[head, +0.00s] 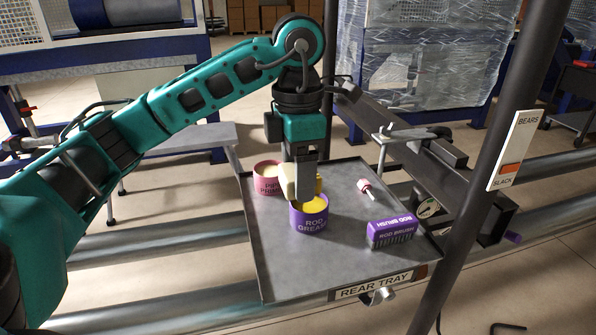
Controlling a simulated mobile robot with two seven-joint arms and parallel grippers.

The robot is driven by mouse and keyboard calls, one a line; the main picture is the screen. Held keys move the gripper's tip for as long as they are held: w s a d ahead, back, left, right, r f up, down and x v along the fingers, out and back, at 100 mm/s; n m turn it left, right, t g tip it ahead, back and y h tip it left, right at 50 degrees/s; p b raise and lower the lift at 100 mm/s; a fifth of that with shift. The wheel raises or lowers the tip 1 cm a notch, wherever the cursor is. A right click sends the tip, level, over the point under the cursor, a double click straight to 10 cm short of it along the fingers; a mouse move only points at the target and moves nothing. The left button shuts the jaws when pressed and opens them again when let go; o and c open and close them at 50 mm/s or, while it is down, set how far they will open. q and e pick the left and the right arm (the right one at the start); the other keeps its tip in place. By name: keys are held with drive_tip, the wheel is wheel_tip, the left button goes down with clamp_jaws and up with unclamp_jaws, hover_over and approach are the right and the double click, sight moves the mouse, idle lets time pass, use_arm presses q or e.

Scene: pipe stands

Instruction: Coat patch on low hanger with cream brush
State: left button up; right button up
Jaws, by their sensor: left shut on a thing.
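My left gripper (304,188) reaches down over the tray and is shut on a cream piece (289,183), which I take to be the cream brush; the fingers hide much of it. It is right above or at the mouth of the purple "ROD GREASE" can (309,219), which has yellow inside. I cannot tell whether the held piece touches the grease. A dark beam (400,137) with a grey clamp-like part runs behind the tray; I cannot make out which part is the low hanger, nor a patch. My right gripper is not in view.
The grey rear tray (285,275) also bears a pink primer can (266,178), a small pink and white item (366,188) and a purple rod brush (391,232). A dark post (487,150) with a "BEARS/SLACK" sign (515,150) stands at the right. Grey pipes (165,300) run below.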

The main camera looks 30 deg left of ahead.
use_arm(q)
drive_tip(key=c, duration=0.4)
drive_tip(key=shift+o, duration=0.2)
